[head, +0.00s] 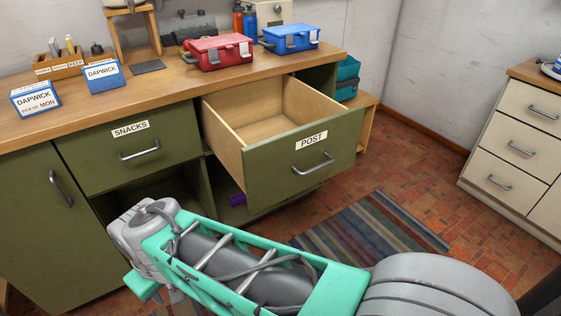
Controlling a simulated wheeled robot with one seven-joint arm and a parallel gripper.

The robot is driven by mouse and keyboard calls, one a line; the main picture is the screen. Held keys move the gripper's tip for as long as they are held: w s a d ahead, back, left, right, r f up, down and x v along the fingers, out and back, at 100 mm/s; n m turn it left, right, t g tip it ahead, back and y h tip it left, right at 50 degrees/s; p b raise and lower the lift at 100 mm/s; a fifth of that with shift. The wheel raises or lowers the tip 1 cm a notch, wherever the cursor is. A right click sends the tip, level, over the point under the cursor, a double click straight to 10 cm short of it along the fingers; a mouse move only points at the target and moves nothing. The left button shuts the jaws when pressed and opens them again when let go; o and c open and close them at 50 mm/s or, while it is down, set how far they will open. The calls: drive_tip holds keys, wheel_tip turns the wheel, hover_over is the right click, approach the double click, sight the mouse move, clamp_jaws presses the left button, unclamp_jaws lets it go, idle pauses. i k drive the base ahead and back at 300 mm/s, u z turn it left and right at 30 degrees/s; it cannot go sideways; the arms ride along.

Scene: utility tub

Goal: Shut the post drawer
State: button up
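The post drawer (304,165) is pulled well out of the green cabinet, and its inside looks empty. Its green front has a white POST label (312,140) and a metal bar handle (313,164). My arm crosses the bottom of the head view, below and in front of the drawer. The wrist end of my arm is at the lower left, under the snacks drawer, apart from the post drawer. My gripper's fingers are hidden from this view.
The snacks drawer (131,147) to the left is shut. A red case (218,52) and a blue case (291,39) stand on the wooden worktop (160,91). A striped rug (371,236) lies on the brick floor. White drawers (519,148) stand at the right.

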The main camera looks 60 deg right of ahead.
sight(278, 138)
drive_tip(key=u, duration=1.35)
drive_tip(key=i, duration=0.8)
drive_tip(key=z, duration=4.1)
drive_tip(key=i, duration=0.5)
drive_tip(key=z, duration=0.3)
drive_tip(key=k, duration=1)
drive_tip(key=u, duration=1.05)
drive_tip(key=i, duration=0.5)
